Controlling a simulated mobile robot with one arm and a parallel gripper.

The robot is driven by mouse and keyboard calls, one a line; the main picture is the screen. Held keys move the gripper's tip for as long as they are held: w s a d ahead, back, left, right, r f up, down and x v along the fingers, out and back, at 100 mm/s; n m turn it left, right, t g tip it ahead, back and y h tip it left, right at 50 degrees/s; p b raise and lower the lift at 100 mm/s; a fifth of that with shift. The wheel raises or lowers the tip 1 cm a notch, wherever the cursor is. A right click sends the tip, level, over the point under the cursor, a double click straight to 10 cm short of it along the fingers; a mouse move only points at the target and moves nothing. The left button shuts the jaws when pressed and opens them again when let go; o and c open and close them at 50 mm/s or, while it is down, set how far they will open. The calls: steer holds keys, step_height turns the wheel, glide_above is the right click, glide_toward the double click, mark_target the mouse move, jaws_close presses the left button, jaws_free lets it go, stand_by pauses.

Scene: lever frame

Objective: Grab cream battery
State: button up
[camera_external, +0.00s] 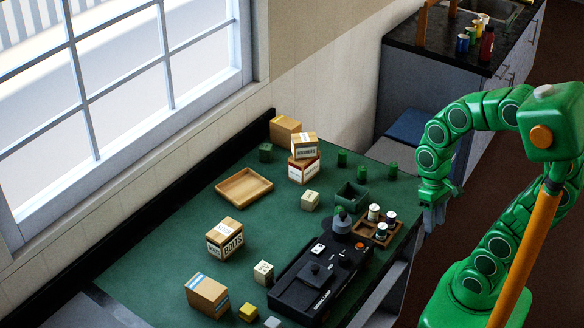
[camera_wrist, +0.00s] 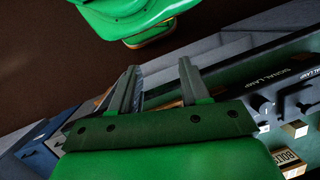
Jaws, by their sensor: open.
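Several small cylinders with pale and dark parts stand in a wooden tray (camera_external: 363,236) near the table's right edge. One whitish cylinder (camera_external: 374,211) stands at the tray's back, one (camera_external: 390,215) at the right and one (camera_external: 381,231) in front. They look like batteries, but I cannot tell which is the cream one. My gripper (camera_external: 435,213) is open and empty, just right of the table edge and apart from the tray. In the wrist view the open fingers (camera_wrist: 158,88) have nothing between them, and I make out no battery there.
A black signal lamp device (camera_external: 290,289) lies left of the tray; it also shows in the wrist view (camera_wrist: 268,88). A dark green open bin (camera_external: 352,194) stands behind the tray. Boxes, cubes and an empty wooden tray (camera_external: 244,187) are further left. A counter (camera_external: 440,45) stands behind.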

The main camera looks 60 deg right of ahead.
steer(key=w+f+m+y, duration=0.3)
steer(key=w+m+y, duration=0.1)
steer(key=w+m, duration=0.1)
steer(key=m+t+y, duration=0.5)
steer(key=m+y, duration=0.1)
steer(key=m, duration=0.5)
glide_above(374, 208)
steer(key=s, duration=0.6)
step_height(374, 208, down, 4)
steer(key=shift+a+r, duration=0.15)
steer(key=shift+r, duration=0.1)
steer(key=w+d+m+t, duration=0.1)
steer(key=d, duration=0.1)
steer(key=w+d+f+m+t, duration=0.2)
steer(key=d+m, duration=0.1)
steer(key=shift+d+y, duration=0.3)
steer(key=shift+d, duration=0.05)
steer(key=shift+w+d+f+m+t, duration=0.1)
steer(key=shift+w+d+m+t, duration=0.15)
steer(key=shift+d, duration=0.25)
steer(key=shift+x, duration=1.05)
steer(key=a+f, duration=0.1)
steer(key=w+a+f, duration=0.1)
steer(key=a, duration=0.1)
steer(key=shift+a+f, duration=0.15)
steer(key=shift+f, duration=0.15)
steer(key=shift+w+a+f, duration=0.25)
steer(key=shift+w+a, duration=0.1)
steer(key=shift+a, duration=0.2)
steer(key=shift+c, duration=0.2)
